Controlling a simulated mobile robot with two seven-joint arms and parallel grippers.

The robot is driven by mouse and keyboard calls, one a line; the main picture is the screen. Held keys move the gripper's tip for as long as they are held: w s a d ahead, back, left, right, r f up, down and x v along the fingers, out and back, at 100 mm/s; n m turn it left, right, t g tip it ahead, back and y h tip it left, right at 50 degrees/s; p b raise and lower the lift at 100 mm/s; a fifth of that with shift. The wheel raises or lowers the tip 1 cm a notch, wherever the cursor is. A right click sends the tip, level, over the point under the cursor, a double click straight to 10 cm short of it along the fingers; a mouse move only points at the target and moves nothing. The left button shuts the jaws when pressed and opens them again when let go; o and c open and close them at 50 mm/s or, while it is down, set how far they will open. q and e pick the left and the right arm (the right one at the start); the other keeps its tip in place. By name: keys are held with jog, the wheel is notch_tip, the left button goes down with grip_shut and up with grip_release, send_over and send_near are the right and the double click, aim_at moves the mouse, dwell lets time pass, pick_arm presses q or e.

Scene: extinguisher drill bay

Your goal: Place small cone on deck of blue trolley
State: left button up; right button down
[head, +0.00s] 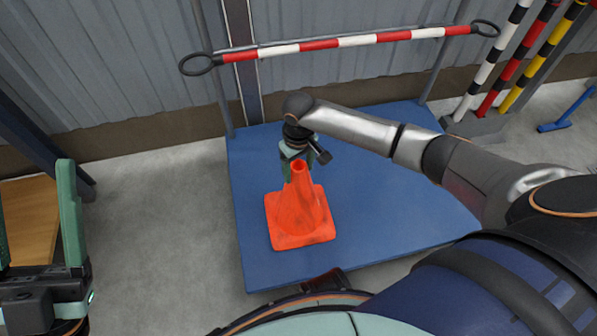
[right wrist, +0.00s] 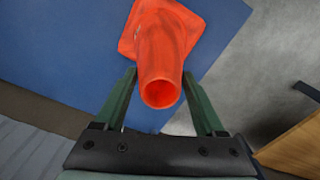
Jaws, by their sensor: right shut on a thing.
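The small orange cone (head: 299,212) stands upright over the blue deck of the trolley (head: 390,200), left of its middle. Its square base appears to be at deck level; I cannot tell for sure whether it bears on the deck. My right gripper (head: 298,165) is shut on the upper part of the cone, reaching in from behind it. In the right wrist view the cone (right wrist: 165,60) lies between the two green fingers, its open tip toward the camera. My left gripper (head: 38,235) is at the left edge, open and empty, away from the trolley.
A red-and-white pole (head: 340,42) with ring ends spans the trolley's rear uprights. Striped posts (head: 515,60) stand at the upper right, near a blue metal piece (head: 568,112). A wooden surface (head: 30,222) is at the left. The deck's right side is clear.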

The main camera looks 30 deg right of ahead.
jog(key=shift+f, duration=0.25)
grip_release()
jog(key=shift+f, duration=0.15)
